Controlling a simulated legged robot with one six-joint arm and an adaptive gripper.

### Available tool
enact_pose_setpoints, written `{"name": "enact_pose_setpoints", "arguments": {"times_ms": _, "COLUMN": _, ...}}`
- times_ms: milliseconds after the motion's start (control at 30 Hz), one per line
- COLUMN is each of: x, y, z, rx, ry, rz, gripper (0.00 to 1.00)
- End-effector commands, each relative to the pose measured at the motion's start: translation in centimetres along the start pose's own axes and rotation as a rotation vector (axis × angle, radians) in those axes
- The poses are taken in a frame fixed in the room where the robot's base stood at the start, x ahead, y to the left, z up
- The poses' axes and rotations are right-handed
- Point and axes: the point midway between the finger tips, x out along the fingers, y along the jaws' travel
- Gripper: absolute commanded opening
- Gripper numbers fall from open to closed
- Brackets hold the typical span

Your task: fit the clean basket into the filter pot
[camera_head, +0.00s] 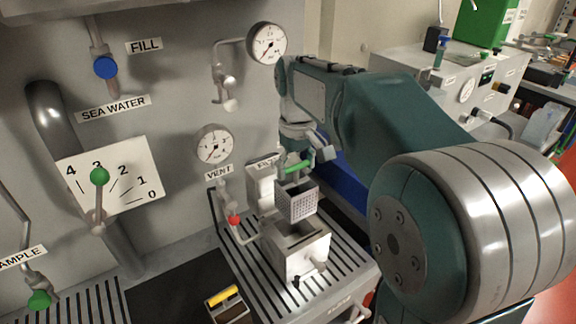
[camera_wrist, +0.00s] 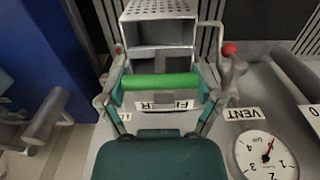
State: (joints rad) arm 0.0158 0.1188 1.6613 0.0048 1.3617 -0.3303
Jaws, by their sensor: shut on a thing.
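The clean basket (camera_head: 297,201) is a small grey perforated box with a green handle (camera_head: 296,168). It hangs roughly upright above the filter pot (camera_head: 301,258), a pale metal box on the slatted drain stand. The basket looks apart from the pot, with its bottom just over the pot's top; the exact alignment is hard to tell. My gripper (camera_head: 303,160) is shut on the green handle. In the wrist view the handle (camera_wrist: 160,82) lies across between my fingers, and the basket's perforated wall (camera_wrist: 160,9) shows beyond it. The pot's inside is mostly hidden.
A yellow-handled basket (camera_head: 226,299) stands at the front, left of the drain stand (camera_head: 241,262). The red-tipped vent valve (camera_head: 234,220) and its pipe are close left of the pot. The gauge panel (camera_head: 180,60) rises behind. A dark recess (camera_head: 175,288) lies left of the stand.

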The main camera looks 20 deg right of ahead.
Motion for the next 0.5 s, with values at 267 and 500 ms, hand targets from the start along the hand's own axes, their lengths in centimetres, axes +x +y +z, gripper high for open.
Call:
{"name": "enact_pose_setpoints", "arguments": {"times_ms": 267, "x": 2.4, "y": -0.8, "z": -0.2, "rx": 0.0, "ry": -0.004, "rz": 0.006, "gripper": 0.23}}
{"name": "enact_pose_setpoints", "arguments": {"times_ms": 500, "x": 4.2, "y": -0.6, "z": -0.2, "rx": 0.0, "ry": -0.001, "rz": 0.005, "gripper": 0.23}}
